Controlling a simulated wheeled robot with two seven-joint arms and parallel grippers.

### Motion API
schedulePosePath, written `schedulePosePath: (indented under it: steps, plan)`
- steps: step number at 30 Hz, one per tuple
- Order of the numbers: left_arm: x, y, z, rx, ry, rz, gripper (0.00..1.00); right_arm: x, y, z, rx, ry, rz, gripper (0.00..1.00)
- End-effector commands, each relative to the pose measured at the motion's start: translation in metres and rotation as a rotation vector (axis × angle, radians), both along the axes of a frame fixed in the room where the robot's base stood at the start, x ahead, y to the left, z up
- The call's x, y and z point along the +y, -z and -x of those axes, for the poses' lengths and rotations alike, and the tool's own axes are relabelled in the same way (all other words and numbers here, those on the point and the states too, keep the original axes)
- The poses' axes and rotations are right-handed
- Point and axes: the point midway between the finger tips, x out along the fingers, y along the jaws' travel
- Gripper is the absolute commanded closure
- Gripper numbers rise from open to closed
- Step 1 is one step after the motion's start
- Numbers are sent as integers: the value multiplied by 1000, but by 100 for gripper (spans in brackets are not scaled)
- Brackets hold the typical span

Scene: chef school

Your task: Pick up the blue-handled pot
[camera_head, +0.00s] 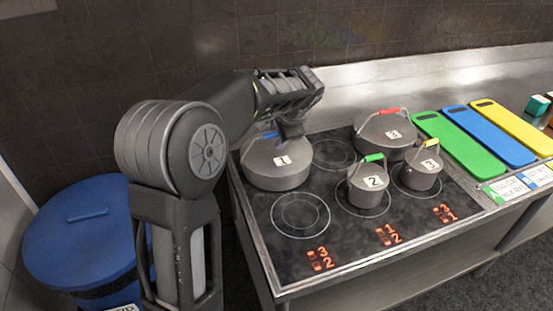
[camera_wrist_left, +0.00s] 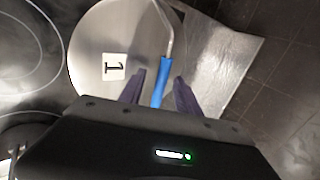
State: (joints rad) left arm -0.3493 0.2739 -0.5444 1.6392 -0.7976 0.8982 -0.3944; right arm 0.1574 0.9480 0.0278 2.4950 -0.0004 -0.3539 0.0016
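The blue-handled pot (camera_head: 276,172) is a grey lidded pot labelled 1, on the back left of the stove. A bit of its blue handle (camera_head: 266,135) shows in the head view beside my left gripper (camera_head: 291,133), which is above the lid. In the left wrist view the pot's lid (camera_wrist_left: 95,45) and blue handle grip (camera_wrist_left: 163,80) show clearly. The left gripper's two fingers (camera_wrist_left: 160,90) are apart, one on each side of the blue grip, with gaps between. I cannot tell the exact height between fingers and handle. My right gripper is not in view.
On the stove (camera_head: 300,245) stand a red-handled pot (camera_head: 386,138), a green-handled pot 2 (camera_head: 368,188) and a yellow-handled pot 3 (camera_head: 417,174). Green, blue and yellow cutting boards (camera_head: 458,146) lie to the right. A blue bin (camera_head: 80,235) stands at left. The front left burner (camera_head: 300,214) is empty.

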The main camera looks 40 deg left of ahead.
Motion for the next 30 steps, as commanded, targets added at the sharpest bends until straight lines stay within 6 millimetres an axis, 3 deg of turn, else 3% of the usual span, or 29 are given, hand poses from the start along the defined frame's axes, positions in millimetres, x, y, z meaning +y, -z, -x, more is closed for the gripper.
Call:
schedulePosePath:
  steps: [6,20,30]
  plan:
    - [0,0,0,0,0,0,62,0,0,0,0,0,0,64]
    - [0,0,0,0,0,0,100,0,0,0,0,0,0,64]
    - [0,0,0,0,0,0,100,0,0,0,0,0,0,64]
